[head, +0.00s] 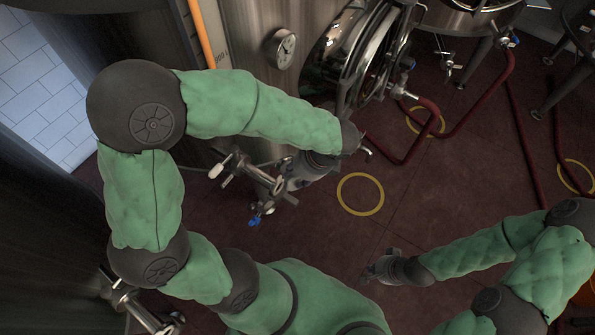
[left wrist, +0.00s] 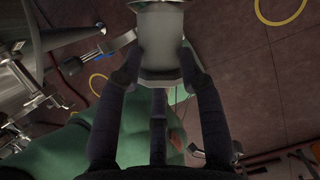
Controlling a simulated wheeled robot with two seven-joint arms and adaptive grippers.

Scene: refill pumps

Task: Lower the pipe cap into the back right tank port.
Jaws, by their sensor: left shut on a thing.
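In the left wrist view, my left gripper (left wrist: 159,70) is shut on a pale grey, round, flanged piece, which I take to be the pipe cap (left wrist: 160,42). Its upper part runs out of the picture. In the head view, my left gripper (head: 302,172) is below the end of its arm, beside the metal pipework with valves. The cap cannot be made out clearly there. My right gripper (head: 380,268) is low over the floor, apart from the pipework; its fingers are too small and dark to read. I cannot tell which opening is the back right tank port.
Steel pipework (head: 262,180) with a blue-handled valve is close to my left gripper. A large steel tank with a gauge (head: 281,48) and a round door (head: 366,62) stands behind. Red hoses (head: 408,148) cross the floor. A yellow floor ring (head: 361,210) lies in a clear patch.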

